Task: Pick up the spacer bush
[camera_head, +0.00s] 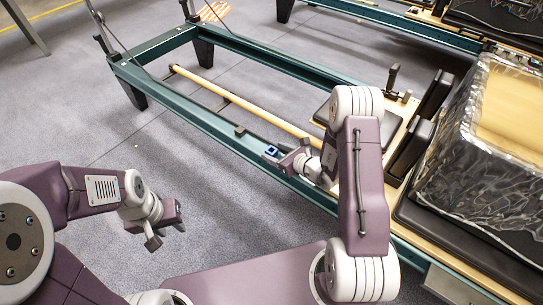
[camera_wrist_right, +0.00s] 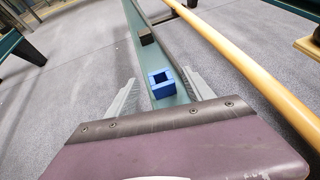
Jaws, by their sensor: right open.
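The spacer bush, a small blue square block with a square hole (camera_wrist_right: 165,83), sits on the green rail. It also shows in the head view (camera_head: 271,151). My right gripper (camera_head: 286,152) is close to it at the rail, and in the right wrist view its two fingers stand apart, one on each side of the bush, with gaps visible. The bush is not gripped. My left gripper (camera_head: 167,236) is away at the lower left over the floor, its fingers apart and empty.
A small dark block (camera_wrist_right: 145,36) sits further along the rail. A wooden pole (camera_head: 245,104) runs alongside it. A black padded carriage and a wrapped box (camera_head: 480,150) stand to the right. Grey floor (camera_head: 110,110) is clear at the left.

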